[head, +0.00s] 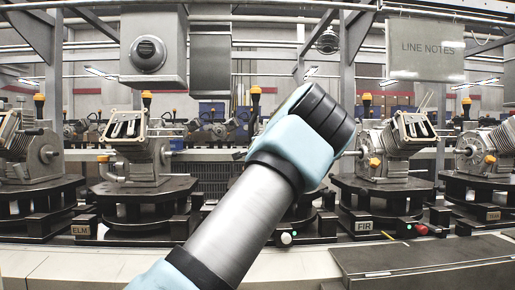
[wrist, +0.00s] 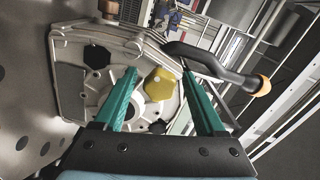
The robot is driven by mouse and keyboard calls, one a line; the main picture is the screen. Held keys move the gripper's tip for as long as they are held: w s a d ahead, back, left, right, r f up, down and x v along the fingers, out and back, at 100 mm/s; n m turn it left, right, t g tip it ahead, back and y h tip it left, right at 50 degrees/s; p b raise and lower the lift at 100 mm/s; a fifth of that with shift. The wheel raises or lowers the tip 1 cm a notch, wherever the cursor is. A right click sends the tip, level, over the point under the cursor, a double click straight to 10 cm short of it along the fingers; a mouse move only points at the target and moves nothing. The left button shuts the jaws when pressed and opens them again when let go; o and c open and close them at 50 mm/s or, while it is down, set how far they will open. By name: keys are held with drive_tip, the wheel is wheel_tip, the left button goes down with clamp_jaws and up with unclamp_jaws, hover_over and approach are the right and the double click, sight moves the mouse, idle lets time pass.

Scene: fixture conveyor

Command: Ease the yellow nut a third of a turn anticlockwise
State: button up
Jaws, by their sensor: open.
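The yellow nut (wrist: 160,86) shows in the wrist view as a six-sided piece on the face of a pale metal casing (wrist: 68,38). My gripper (wrist: 160,72) has two teal fingers, spread wide with nothing held. In the head view my arm covers the middle fixture, so this nut and my fingers are hidden there.
A dark bent handle (wrist: 220,66) with an orange end lies beside the right finger. A black hexagonal piece (wrist: 97,57) is on the casing. In the head view, machine units stand on dark round bases, including one left (head: 137,160) and one right (head: 388,160).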

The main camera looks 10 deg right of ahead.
drive_tip(key=s+a+b, duration=0.1)
drive_tip(key=s+a, duration=0.1)
drive_tip(key=s, duration=0.8)
drive_tip(key=shift+s+b, duration=0.3)
drive_tip(key=shift+b, duration=0.1)
